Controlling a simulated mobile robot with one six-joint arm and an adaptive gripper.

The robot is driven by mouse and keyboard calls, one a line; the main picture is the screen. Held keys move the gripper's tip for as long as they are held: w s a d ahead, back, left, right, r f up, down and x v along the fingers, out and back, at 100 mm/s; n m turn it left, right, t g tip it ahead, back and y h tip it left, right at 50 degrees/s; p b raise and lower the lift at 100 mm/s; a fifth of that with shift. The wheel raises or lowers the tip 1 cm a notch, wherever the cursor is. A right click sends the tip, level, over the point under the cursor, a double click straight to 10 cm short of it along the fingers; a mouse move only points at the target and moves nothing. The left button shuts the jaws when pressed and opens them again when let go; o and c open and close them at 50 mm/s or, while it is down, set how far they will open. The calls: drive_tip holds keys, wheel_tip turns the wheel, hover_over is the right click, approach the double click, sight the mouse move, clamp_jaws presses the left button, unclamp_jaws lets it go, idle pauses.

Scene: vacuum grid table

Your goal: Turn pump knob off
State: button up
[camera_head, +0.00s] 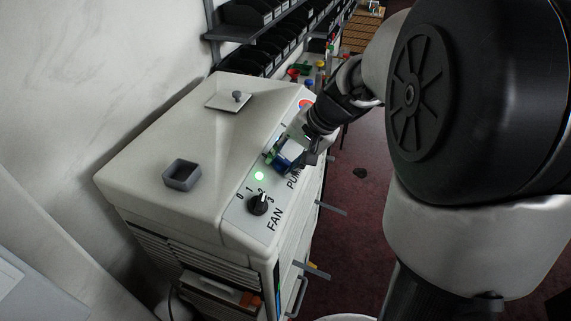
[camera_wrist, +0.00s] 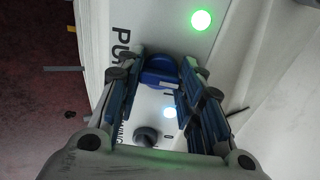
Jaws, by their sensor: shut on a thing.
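The pump knob (camera_wrist: 160,76) is a round blue knob on the white sloping panel (camera_head: 236,212), beside lettering whose visible part reads "PU". It sits between the two fingertips of my gripper (camera_wrist: 161,66) in the wrist view. My gripper (camera_head: 287,156) is shut on it, with a finger on either side. In the head view the fingers cover most of the knob, and its pointer and scale cannot be made out. A green light (camera_head: 259,176) glows on the panel between the pump and fan knobs.
The black FAN knob (camera_head: 258,205) has marks 0 to 3. A further dark knob (camera_wrist: 145,136) shows between my fingers' bases. A red-orange button (camera_head: 306,103) is at the panel's far end. A small grey open box (camera_head: 182,175) stands on top. Shelves with black bins (camera_head: 245,14) are behind.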

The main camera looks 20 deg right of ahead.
drive_tip(key=shift+n, duration=0.4)
drive_tip(key=o, duration=1.1)
drive_tip(key=shift+c, duration=0.2)
drive_tip(key=v, duration=1.2)
